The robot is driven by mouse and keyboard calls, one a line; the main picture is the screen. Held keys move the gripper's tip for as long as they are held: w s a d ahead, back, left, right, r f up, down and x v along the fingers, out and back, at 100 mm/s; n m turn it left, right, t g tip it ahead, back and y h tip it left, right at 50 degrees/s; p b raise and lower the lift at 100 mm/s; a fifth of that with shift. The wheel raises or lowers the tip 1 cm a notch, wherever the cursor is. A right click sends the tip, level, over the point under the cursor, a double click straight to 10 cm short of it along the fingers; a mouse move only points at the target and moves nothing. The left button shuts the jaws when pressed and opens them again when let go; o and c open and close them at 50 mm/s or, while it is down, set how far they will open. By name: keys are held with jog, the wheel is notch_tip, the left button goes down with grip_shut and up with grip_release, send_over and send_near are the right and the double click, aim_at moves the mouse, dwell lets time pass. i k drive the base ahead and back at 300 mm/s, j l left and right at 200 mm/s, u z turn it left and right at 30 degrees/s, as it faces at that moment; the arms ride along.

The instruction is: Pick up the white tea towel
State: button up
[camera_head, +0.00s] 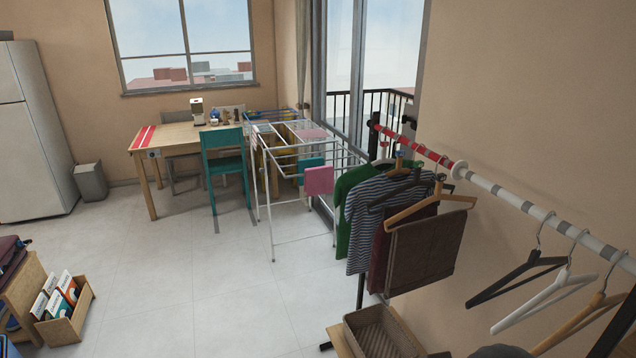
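I cannot make out a white tea towel in this view. A white folding drying rack (271,222) stands near the glass door. A pink cloth (319,181) hangs on its near end, with a teal cloth (309,164) just behind it. A paler pink cloth (312,134) lies farther back on the rack. Other cloths behind the bars are too small to tell apart. My gripper is not in view.
A garment rail (541,214) with shirts, brown trousers (427,250) and empty hangers fills the right. A wicker basket (385,330) sits below. A table (180,137) and teal chair (223,158) stand at the back. A book crate (66,322) is at left. The middle floor is clear.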

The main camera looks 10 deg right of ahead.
aim_at(256, 130)
jog(key=i+j, duration=0.2)
jog(key=j, duration=0.2)
jog(key=i+j, duration=0.2)
jog(key=j, duration=0.15)
jog(key=i+j, duration=0.2)
jog(key=j, duration=0.2)
jog(key=i+j, duration=0.2)
jog(key=j, duration=0.2)
jog(key=i+j+u, duration=0.25)
jog(key=i, duration=1.1)
jog(key=i+j+u, duration=0.25)
jog(key=i, duration=1.1)
jog(key=i+l+u, duration=0.2)
jog(key=i, duration=1.15)
jog(key=i+z, duration=0.85)
jog(key=i+j+z, duration=0.3)
jog(key=i+z, duration=0.55)
jog(key=i+j+z, duration=0.15)
jog(key=i+z, duration=0.2)
